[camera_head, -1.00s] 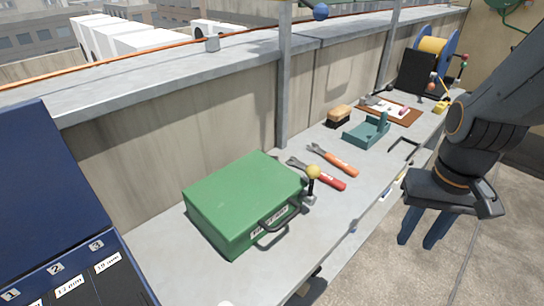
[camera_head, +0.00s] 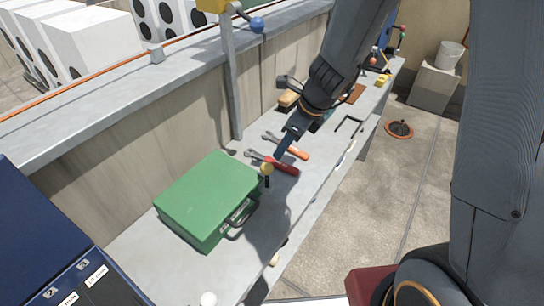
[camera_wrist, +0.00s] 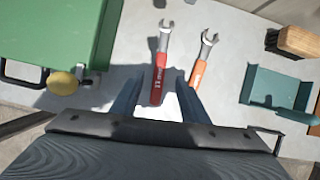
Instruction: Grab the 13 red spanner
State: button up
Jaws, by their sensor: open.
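The red spanner (camera_wrist: 158,75) lies flat on the grey bench, its grey open jaw toward the wall; its handle carries small white marking that looks like 13. In the head view the red spanner (camera_head: 283,167) lies just right of the green case. An orange spanner (camera_wrist: 201,66) lies beside it, to the right, apart from it; it also shows in the head view (camera_head: 292,150). My gripper (camera_wrist: 155,100) is open above the red spanner, its two blue fingers on either side of the handle's lower end in the wrist view. I cannot tell the height left.
The green case (camera_head: 207,197) with a black handle stands left, with a yellow knob (camera_head: 267,169) close to the spanner. A teal holder (camera_wrist: 276,92) and a brush (camera_wrist: 297,41) lie right. A post (camera_head: 232,90) and the parapet wall stand behind.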

aim_at(271, 160)
jog(key=shift+b+x, duration=0.3)
jog(key=shift+x, duration=0.7)
jog(key=x, duration=0.5)
jog(key=shift+w+a+r+b, duration=0.2)
jog(key=shift+w+a+b, duration=0.1)
jog(key=shift+a, duration=0.1)
jog(key=shift+a+f, duration=0.15)
jog(key=shift+f, duration=0.2)
grip_shut()
